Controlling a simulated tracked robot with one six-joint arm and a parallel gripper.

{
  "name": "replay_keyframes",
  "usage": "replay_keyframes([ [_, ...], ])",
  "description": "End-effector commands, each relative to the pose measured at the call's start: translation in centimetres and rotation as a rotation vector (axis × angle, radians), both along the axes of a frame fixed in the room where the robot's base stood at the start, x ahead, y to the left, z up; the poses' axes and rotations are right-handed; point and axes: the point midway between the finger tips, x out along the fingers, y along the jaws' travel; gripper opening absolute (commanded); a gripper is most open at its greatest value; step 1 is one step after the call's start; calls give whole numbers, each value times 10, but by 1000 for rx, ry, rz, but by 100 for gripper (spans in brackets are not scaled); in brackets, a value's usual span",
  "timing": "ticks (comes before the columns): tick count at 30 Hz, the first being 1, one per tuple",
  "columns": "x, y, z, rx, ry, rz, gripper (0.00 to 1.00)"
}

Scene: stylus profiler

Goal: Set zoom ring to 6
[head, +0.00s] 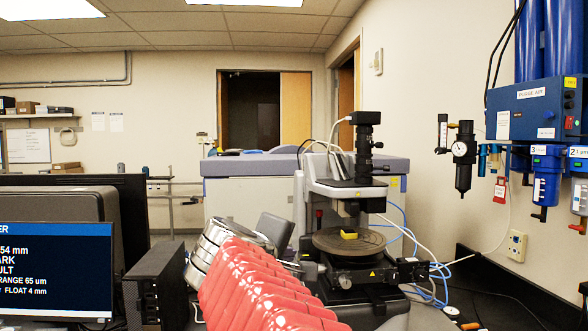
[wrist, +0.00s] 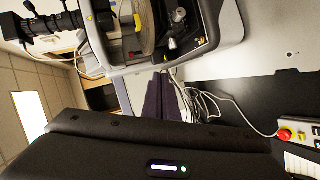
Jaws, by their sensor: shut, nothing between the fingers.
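The stylus profiler (head: 340,190) stands right of centre in the head view, with a round stage (head: 350,243) carrying a small yellow piece (head: 349,235). A black upright zoom tube (head: 364,150) rises above its head. The zoom ring is somewhere on this tube; I cannot pick it out or read its marks. In the wrist view the profiler lies sideways at the top, with the black tube (wrist: 42,26) at upper left. My gripper (wrist: 166,78) shows its dark fingers, closed and empty, pointing toward the profiler and apart from the tube.
A monitor (head: 55,270) and black box (head: 155,285) stand at left. Blue air filters (head: 547,165) and a gauge (head: 459,150) hang on the right wall. A red stop button (wrist: 285,135) sits at right in the wrist view.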

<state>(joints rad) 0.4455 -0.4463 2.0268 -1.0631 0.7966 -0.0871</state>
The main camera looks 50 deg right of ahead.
Motion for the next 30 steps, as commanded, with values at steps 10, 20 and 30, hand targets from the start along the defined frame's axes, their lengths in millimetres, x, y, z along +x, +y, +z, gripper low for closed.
replay_keyframes([
  [10, -31, -99, 136, -445, 189, -153, 0],
  [20, -44, -121, 180, -586, 274, -204, 0],
  [30, -43, -123, 179, -584, 274, -204, 0],
])
